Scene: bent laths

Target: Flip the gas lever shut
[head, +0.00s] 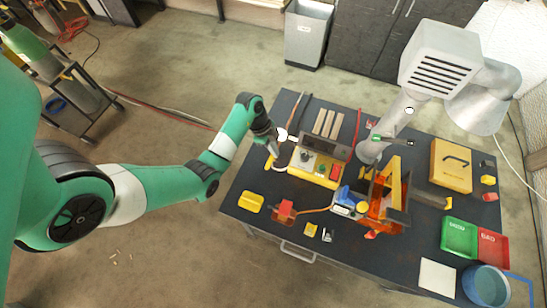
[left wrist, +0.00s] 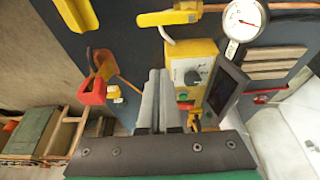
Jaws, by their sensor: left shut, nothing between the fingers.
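The gas lever is a yellow handle (left wrist: 168,17) at the top of the left wrist view. It lies roughly in line with the copper pipe (left wrist: 280,7) beside it. In the head view a yellow piece (head: 269,163), likely this lever, shows just left of my left gripper (head: 283,160). In the left wrist view my left gripper (left wrist: 159,76) is shut and empty, its fingertips pointing toward the lever side and apart from it. A round gauge (left wrist: 245,18) stands to the right of the lever. My right gripper is not in view.
A yellow control box (left wrist: 192,72) with a knob and green button stands close right of the fingers. An orange machine (head: 388,195) and the extraction hood (head: 440,60) occupy the bench's right. The bench front (head: 350,258) is partly clear.

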